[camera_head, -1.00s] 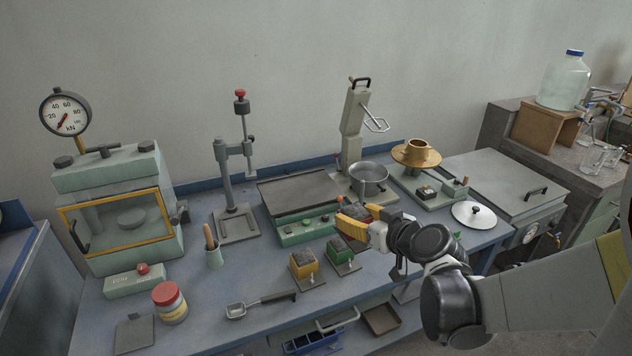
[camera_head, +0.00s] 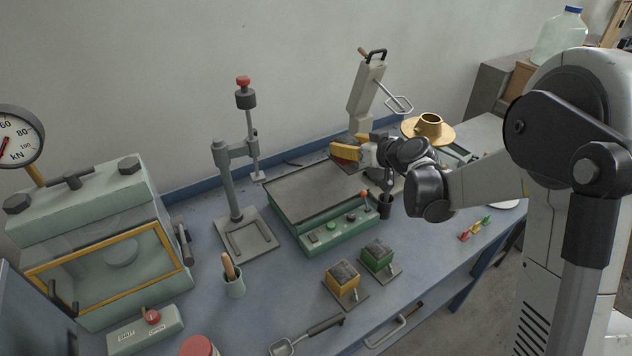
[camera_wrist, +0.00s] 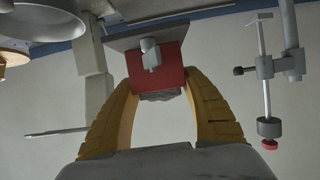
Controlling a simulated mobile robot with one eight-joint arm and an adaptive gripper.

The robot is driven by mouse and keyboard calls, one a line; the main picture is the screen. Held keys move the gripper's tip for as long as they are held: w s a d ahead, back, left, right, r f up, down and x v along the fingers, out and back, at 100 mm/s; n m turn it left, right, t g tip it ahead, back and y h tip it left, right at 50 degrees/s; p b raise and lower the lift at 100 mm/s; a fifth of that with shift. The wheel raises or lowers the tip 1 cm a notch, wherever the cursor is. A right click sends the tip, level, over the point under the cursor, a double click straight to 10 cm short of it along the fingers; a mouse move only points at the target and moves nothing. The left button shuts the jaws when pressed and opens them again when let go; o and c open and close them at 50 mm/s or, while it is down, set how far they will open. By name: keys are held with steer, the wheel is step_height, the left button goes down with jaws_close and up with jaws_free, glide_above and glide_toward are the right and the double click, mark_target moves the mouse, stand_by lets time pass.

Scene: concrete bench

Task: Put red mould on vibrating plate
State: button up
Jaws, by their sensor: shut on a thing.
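The red mould (camera_wrist: 172,84) is between my two yellow fingers in the wrist view, with its grey base plate and a small clamp showing. My gripper (camera_head: 347,151) is shut on it. In the head view the mould (camera_head: 343,164) is mostly hidden by the fingers and shows at the back right corner of the vibrating plate. The vibrating plate (camera_head: 312,193) is a flat grey top on a green box with buttons and a lever on its front. Its top is bare. I cannot tell the height of the mould above it.
A yellow mould (camera_head: 342,284) and a green mould (camera_head: 377,255) stand in front of the green box. A tamping stand (camera_head: 235,200) is to the left, and a black cup (camera_head: 385,206) is at the box's right end. A tall grey lever device (camera_head: 366,95) stands behind my gripper.

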steer(key=a+f+b, duration=0.1)
steer(key=a+f, duration=0.1)
steer(key=a, duration=0.2)
steer(key=a+f+b, duration=0.2)
steer(key=a, duration=0.2)
steer(key=a+f+b, duration=0.1)
steer(key=a+f, duration=0.2)
steer(key=shift+a, duration=0.4)
steer(key=shift+f+b, duration=1.25)
steer(key=shift+f, duration=0.7)
steer(key=shift+f, duration=0.15)
steer(key=o, duration=1.4)
